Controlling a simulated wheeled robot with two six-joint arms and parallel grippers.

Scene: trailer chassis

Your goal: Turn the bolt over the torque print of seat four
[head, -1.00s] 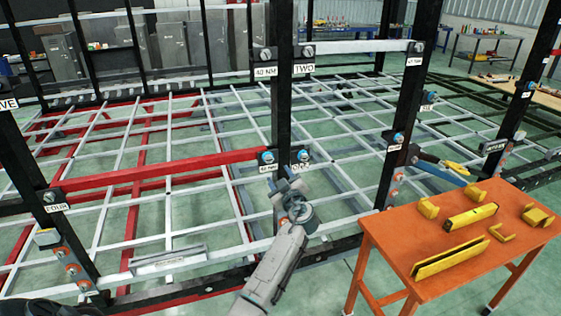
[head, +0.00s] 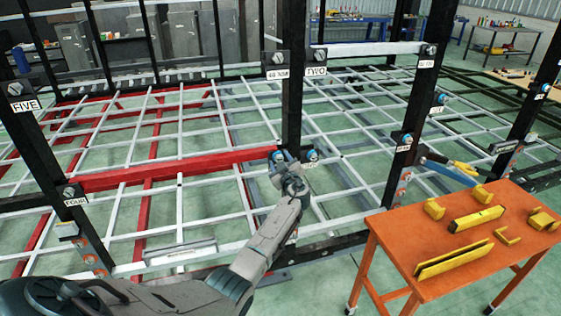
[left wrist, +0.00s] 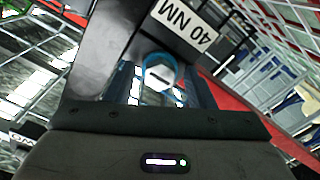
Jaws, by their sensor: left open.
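My left gripper (head: 284,171) is open just in front of the post's lower bolt pair. The left bolt (head: 278,155), with a blue ring, is partly behind it; the right bolt (head: 311,156) sits beside it. In the left wrist view, a ringed bolt head (left wrist: 159,74) lies between the open fingers (left wrist: 162,92), beside a 40 NM print (left wrist: 187,22). Whether the fingers touch it cannot be told. The FOUR label (head: 75,201) is under a grey bolt (head: 70,192) on the left post. My right gripper is not in view.
An orange table (head: 390,235) with yellow parts stands at the right. Black posts and a red beam (head: 170,170) frame the white grid. More labelled bolts sit above, by the TWO plate (head: 316,72), and at FIVE (head: 24,105).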

